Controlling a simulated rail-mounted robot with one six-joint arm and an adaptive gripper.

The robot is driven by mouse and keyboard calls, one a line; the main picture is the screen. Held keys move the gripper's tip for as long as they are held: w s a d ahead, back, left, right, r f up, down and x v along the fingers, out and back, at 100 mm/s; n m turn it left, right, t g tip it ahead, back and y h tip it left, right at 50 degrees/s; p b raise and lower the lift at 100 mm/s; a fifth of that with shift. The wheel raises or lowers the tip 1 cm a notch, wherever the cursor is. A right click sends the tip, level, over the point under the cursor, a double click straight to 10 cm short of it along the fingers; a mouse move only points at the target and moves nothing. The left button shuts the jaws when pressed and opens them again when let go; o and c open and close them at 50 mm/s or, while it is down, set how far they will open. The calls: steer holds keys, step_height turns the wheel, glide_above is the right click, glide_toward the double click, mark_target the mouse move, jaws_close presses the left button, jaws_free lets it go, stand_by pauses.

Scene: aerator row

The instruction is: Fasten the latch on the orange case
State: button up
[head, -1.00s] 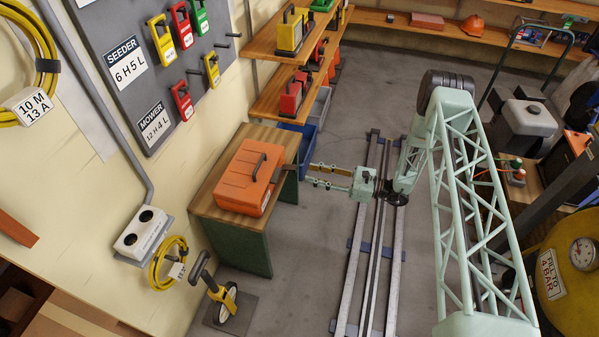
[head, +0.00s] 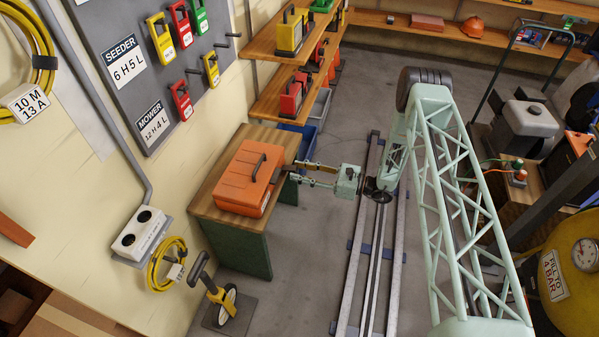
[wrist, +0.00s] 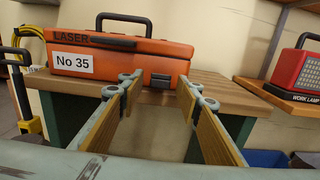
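The orange case (head: 238,184) lies on the wooden bench, its lid down and its dark handle on top. In the wrist view the case (wrist: 120,62) faces me, with a "LASER" marking and a white "No 35" label. Its dark latch (wrist: 160,80) is on the front face, right of the label, seen between my fingers. I cannot tell whether the latch is fastened. My gripper (wrist: 160,88) is open and empty, its two fingers pointing at the case. In the head view my gripper (head: 297,172) is just right of the case, close to its front.
The bench (head: 229,216) has a narrow free strip before the case. A red work lamp (wrist: 297,75) stands on a shelf to the right. A blue bin (head: 308,138) is behind the bench. A yellow measuring wheel (head: 222,297) stands in front of it. Floor rails (head: 358,265) run alongside.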

steer(key=c, duration=0.8)
steer(key=shift+c, duration=0.4)
